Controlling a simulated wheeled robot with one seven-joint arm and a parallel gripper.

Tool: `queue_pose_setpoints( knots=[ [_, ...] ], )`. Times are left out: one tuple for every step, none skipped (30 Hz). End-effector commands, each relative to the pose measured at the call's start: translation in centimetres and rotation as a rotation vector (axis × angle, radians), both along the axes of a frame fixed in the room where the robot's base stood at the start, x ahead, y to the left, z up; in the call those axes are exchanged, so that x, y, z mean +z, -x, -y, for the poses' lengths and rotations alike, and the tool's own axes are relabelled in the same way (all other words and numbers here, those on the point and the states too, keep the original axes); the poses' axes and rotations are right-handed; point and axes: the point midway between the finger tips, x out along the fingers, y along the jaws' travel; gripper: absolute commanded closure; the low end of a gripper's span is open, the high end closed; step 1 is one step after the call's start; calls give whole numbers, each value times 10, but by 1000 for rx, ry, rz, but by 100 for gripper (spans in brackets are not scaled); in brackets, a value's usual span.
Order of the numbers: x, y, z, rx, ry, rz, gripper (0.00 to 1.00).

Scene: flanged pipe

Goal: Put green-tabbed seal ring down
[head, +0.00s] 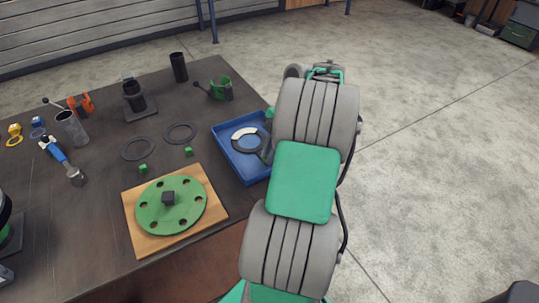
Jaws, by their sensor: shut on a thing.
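Two thin dark rings lie flat on the dark table, the left ring (122,153) and the right ring (166,138). A small green block or tab (143,169) is at the near edge of the left one, and another (189,152) is near the right one. I cannot tell whether these are joined to the rings. A part-white, part-dark ring (243,133) is in the blue tray (222,149). My arm covers the tray's right side. My gripper and anything in it are hidden behind the arm; only slivers of green and grey show there.
A green flange (155,218) with several holes sits on a wooden board (138,240) at the front. Dark cylinders (179,67), a green clamp-like part (220,88), a grey tube (71,130) and a blue-handled tool (60,158) stand or lie behind and left. Open floor is right of the table.

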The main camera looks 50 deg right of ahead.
Motion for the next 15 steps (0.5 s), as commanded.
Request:
queue_pose_setpoints(
  knots=[
    [0,0,0,0,0,0,100],
    [0,0,0,0,0,0,100],
    [-1,0,0,0,0,-1,100],
    [-3,0,0,0,-1,-1,100],
    [-3,0,0,0,0,-1,84],
    [-2,0,0,0,0,-1,80],
    [-1,0,0,0,-1,-1,78],
    [-1,0,0,0,-1,-1,76],
    [-1,0,0,0,-1,-1,72],
    [-1,0,0,0,-1,-1,70],
    [-1,0,0,0,-1,-1,67],
    [-1,0,0,0,-1,-1,64],
    [-1,0,0,0,-1,-1,63],
    [-1,0,0,0,-1,-1,63],
    [-1,0,0,0,-1,-1,63]
  ],
)
